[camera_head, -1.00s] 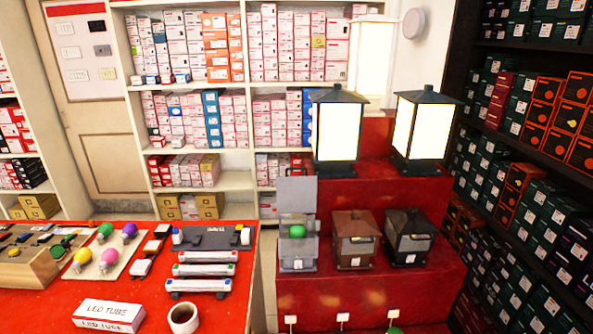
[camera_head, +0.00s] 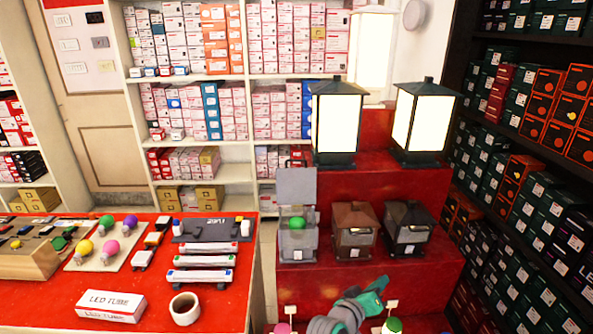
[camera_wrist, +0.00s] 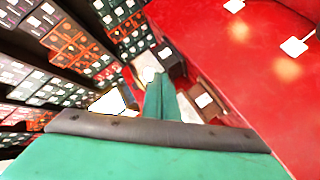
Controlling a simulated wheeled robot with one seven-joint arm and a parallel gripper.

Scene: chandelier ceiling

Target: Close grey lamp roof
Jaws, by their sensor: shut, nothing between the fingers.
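The grey lamp (camera_head: 298,240) stands at the left end of the middle red step in the head view. Its flat grey roof (camera_head: 297,186) stands upright, open, at the back of the lamp. A green bulb (camera_head: 297,224) shows inside. My gripper (camera_head: 380,285) is low in the head view, right of and below the grey lamp, and clear of it. In the wrist view its green fingers (camera_wrist: 160,98) are together and empty. I cannot pick out the grey lamp for sure in the wrist view.
A brown lamp (camera_head: 354,229) and a dark lamp (camera_head: 408,228) stand right of the grey one, roofs down. Two tall lit lamps (camera_head: 337,122) (camera_head: 421,122) stand on the step behind. A red table (camera_head: 130,270) with goods is at the left. Box shelves (camera_head: 540,170) are at the right.

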